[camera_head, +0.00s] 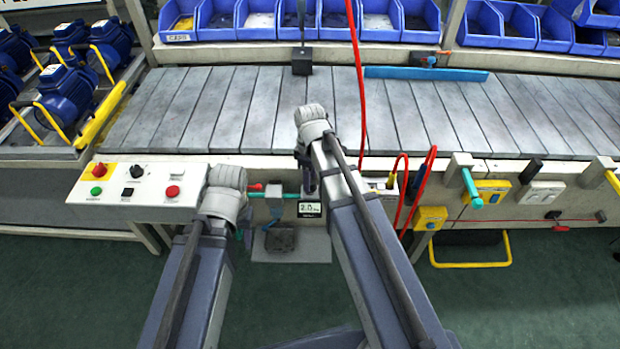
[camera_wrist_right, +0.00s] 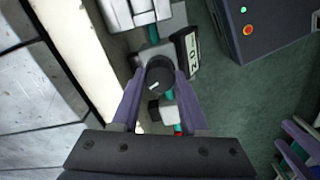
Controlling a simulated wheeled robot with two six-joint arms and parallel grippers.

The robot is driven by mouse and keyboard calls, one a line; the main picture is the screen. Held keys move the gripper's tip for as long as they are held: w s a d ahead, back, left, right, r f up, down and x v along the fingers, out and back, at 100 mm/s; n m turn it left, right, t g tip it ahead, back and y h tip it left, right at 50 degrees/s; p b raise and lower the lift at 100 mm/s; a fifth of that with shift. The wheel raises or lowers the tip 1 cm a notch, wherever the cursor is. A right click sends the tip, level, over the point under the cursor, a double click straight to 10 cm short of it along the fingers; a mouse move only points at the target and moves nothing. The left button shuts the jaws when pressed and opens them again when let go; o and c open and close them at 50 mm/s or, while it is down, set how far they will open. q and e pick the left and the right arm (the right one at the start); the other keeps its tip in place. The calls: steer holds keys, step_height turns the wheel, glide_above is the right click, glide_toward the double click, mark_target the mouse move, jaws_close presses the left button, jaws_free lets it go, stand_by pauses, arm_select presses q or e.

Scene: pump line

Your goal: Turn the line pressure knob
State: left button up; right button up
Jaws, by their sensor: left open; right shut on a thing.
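The line pressure knob (camera_wrist_right: 160,75) is round and black with a white pointer mark, in the right wrist view. It sits on a teal pipe (camera_wrist_right: 153,34). My right gripper (camera_wrist_right: 158,84) is shut on the knob, one finger on each side. In the head view the right gripper (camera_head: 308,182) reaches down to the pipe and hides the knob. A display (camera_head: 310,208) beside the pipe seems to read 2.0; it also shows in the right wrist view (camera_wrist_right: 187,52). My left gripper (camera_head: 243,228) is open and mostly hidden by its wrist, left of the display.
A control panel (camera_head: 135,187) with buttons is at the left. The slatted conveyor (camera_head: 230,105) runs behind. Red hoses (camera_head: 421,190) hang close to the right arm. Yellow and white boxes (camera_head: 487,192) line the right front edge. Blue pumps (camera_head: 68,92) stand at the left.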

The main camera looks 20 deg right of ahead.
jaws_close()
steer(key=shift+m, duration=0.3)
steer(key=m, duration=0.3)
steer(key=shift+m, duration=0.3)
steer(key=m, duration=0.4)
steer(key=shift+m, duration=0.3)
steer(key=m, duration=0.4)
steer(key=shift+m, duration=2.4)
